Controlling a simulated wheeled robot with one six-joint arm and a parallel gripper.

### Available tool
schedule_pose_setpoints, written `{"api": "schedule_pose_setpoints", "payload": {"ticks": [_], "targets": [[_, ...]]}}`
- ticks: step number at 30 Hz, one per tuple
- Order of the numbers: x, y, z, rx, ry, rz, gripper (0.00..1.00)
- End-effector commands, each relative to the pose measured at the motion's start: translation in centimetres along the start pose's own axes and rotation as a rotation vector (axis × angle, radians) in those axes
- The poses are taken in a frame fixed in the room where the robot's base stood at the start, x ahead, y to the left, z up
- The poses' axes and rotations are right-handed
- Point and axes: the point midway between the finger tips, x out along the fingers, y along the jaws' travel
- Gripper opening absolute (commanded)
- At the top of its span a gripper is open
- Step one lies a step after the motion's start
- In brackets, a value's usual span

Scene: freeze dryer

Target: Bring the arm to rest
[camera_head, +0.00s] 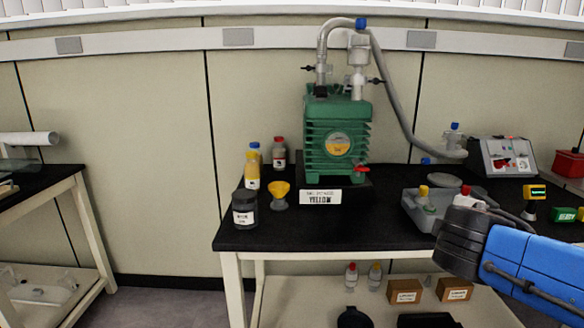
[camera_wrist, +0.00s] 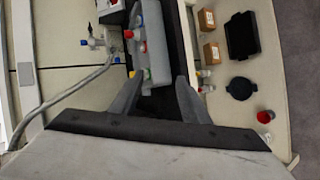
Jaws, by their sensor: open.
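My arm (camera_head: 525,265) reaches in from the right edge in the head view, blue with a dark joint near its end. It hangs in front of the right part of the black-topped bench (camera_head: 330,228) and hides some of it. In the wrist view my gripper (camera_wrist: 158,80) shows two grey fingers spread apart, with nothing held between them. The grey tray (camera_wrist: 158,45) and the bench lie beyond the fingertips. Whether the fingers touch anything is hard to tell, but no contact shows.
A green pump (camera_head: 337,140) with a grey hose stands at the back. The lower shelf holds cardboard boxes (camera_head: 404,291). Floor left of the bench is clear.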

Motion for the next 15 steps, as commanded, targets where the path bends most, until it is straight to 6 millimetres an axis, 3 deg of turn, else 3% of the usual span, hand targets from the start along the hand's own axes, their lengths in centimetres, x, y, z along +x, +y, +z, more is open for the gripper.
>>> {"api": "schedule_pose_setpoints", "payload": {"ticks": [5,10,15], "targets": [[-0.3,-2.9,2.5,0.145,-0.056,-0.104,0.42],[-1.4,-7.5,5.0,0.364,-0.129,-0.263,0.42],[-3.5,-12.5,6.2,0.610,-0.196,-0.441,0.42]]}}
